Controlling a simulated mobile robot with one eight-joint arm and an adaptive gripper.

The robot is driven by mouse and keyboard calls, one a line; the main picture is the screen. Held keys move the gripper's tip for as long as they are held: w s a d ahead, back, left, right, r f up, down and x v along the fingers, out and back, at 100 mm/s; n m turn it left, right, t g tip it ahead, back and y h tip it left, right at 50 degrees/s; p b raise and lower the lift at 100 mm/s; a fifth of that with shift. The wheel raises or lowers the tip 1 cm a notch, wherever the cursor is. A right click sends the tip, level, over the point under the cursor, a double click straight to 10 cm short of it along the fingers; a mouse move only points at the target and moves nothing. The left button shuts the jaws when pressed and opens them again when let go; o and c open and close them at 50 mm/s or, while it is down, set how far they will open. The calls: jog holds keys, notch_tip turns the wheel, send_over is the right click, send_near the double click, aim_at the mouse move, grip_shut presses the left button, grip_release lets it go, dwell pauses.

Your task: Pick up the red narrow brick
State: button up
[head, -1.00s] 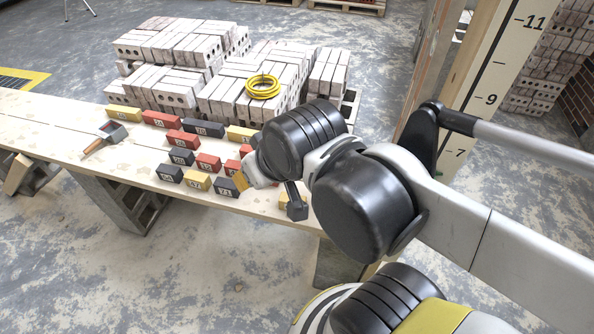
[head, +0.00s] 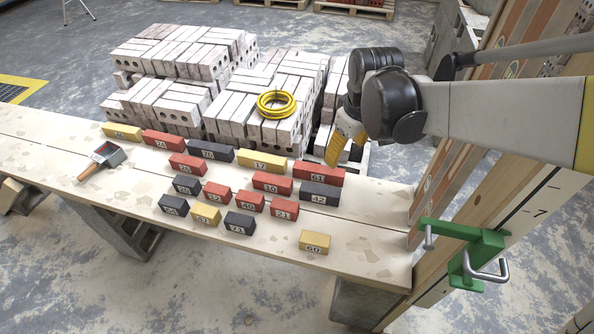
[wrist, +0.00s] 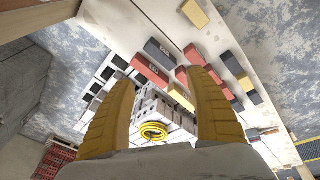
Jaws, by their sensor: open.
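Several red bricks stand on the plank bench. Longer ones are brick 24 (head: 163,141), one behind the middle (head: 187,165), brick 10 (head: 272,183) and brick 61 (head: 318,174). Shorter ones are brick 12 (head: 217,194), brick 40 (head: 251,202) and brick 21 (head: 284,207). I cannot tell which one is the narrow brick. My gripper (head: 338,148) has yellow fingers and appears just beyond brick 61, apart from the bricks. In the wrist view my gripper (wrist: 158,82) is open and empty, with red bricks (wrist: 150,70) beyond the fingers.
Black and yellow bricks stand among the red ones; yellow brick 60 (head: 314,242) is alone near the front right. Stacked pale bricks with a yellow hose coil (head: 276,104) are behind. A green clamp (head: 465,250) is at the right.

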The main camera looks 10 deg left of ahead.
jog(key=w+a+f+n+g, duration=0.1)
jog(key=w+a+f+n, duration=0.2)
jog(key=a+f, duration=0.55)
jog(key=n+g+h+b, duration=0.1)
jog(key=n+g+b, duration=0.1)
jog(key=n, duration=0.2)
send_near(285, 205)
notch_tip(285, 205, down, 5)
jog(key=shift+s+r+b, duration=0.1)
jog(key=shift+s+b, duration=0.05)
jog(key=shift+b, duration=0.65)
notch_tip(285, 205, down, 6)
jog(key=b, duration=0.3)
jog(key=shift+a+r, duration=0.1)
jog(key=shift+r, duration=0.15)
grip_shut()
